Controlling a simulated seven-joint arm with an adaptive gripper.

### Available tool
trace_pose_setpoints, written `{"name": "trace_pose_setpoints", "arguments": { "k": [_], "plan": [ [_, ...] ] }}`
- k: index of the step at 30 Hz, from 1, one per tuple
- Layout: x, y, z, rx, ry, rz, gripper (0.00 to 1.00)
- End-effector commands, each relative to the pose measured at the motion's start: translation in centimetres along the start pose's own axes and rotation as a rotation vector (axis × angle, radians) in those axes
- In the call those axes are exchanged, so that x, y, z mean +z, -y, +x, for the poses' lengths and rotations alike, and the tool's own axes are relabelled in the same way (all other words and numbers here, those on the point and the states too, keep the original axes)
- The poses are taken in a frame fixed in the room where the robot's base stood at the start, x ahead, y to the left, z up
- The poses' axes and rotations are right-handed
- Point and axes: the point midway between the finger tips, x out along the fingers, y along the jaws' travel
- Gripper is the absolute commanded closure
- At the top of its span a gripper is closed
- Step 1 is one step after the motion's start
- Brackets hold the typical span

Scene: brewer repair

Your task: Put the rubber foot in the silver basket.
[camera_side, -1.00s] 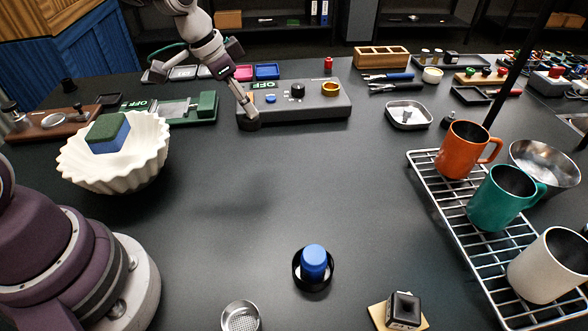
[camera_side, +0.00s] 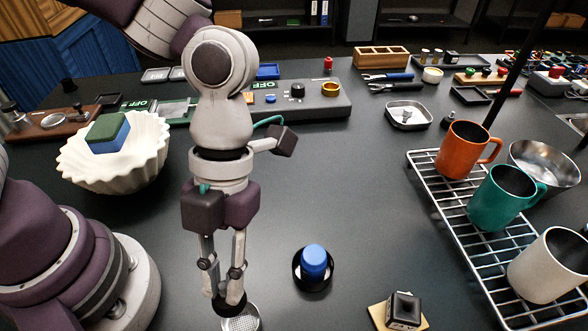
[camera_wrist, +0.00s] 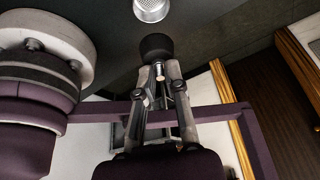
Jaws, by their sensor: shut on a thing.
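My gripper (camera_side: 228,290) points down near the front edge of the table and is shut on the rubber foot (camera_side: 230,303), a small black round piece. The rubber foot (camera_wrist: 156,46) also shows between the fingertips (camera_wrist: 159,68) in the wrist view. The silver basket (camera_side: 243,324), a small perforated metal cup, stands just below the foot in the side view, partly covered by it. In the wrist view the basket (camera_wrist: 152,9) is at the top edge, beyond the foot and apart from it in the picture. The exact height of the foot above the basket is unclear.
A black ring-shaped holder with a blue knob (camera_side: 313,264) stands right of the basket. A black cube on a wooden base (camera_side: 403,310) is farther right. A wire rack (camera_side: 470,225) with mugs is at right, and a white fluted bowl (camera_side: 115,165) at left. The middle table is clear.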

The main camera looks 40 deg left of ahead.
Motion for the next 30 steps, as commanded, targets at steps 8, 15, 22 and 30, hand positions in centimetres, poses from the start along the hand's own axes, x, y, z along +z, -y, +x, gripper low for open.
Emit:
{"name": "trace_pose_setpoints", "arguments": {
  "k": [8, 15, 22, 30],
  "plan": [
    [1.7, -0.1, 4.1, 0.004, -0.003, -0.003, 1.0],
    [3.0, 0.0, 7.1, 0.001, -0.001, -0.003, 1.0],
    [3.5, 0.0, 8.2, -0.001, 0.004, -0.004, 1.0],
    [3.5, 0.0, 8.2, -0.002, 0.004, -0.004, 0.85]
  ]
}}
